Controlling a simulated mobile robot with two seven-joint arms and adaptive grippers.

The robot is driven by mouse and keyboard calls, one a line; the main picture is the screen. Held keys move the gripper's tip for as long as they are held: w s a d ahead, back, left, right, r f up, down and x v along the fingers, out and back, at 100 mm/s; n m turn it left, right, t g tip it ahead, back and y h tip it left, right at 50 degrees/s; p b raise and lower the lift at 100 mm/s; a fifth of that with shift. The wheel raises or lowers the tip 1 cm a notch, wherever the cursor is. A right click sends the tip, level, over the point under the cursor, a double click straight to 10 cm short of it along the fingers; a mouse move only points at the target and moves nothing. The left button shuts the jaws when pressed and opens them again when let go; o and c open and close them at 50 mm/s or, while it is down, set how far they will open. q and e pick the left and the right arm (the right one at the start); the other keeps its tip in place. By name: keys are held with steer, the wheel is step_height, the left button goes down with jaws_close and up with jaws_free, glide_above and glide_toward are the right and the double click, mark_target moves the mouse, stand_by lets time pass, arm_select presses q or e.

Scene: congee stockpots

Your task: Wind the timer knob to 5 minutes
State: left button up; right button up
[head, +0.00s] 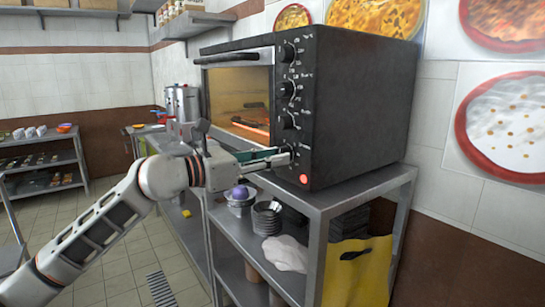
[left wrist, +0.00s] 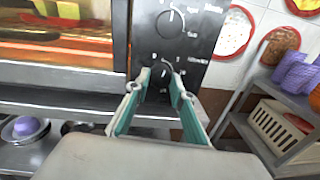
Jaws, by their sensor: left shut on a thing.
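The black toaster oven (head: 350,100) stands on a steel table, its control panel facing my left arm. Several round knobs run down the panel. My left gripper (head: 288,155) is at the lowest one, the timer knob, above the red lamp (head: 303,178). In the left wrist view the two teal-sided fingers of my left gripper (left wrist: 163,88) are closed around the timer knob (left wrist: 164,76), one on each side. The fingers hide much of the knob, and its pointer and dial marks are too small to read. My right gripper is in neither view.
Another knob (left wrist: 170,23) sits just above the held one. The oven's glass door (head: 238,100) is beside the panel.

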arm_select(q)
steer(key=m, duration=0.5)
steer(key=shift+r, duration=0.1)
stand_by(0.5)
steer(key=o, duration=1.1)
steer(key=v, duration=1.2)
steer(key=shift+r, duration=0.15)
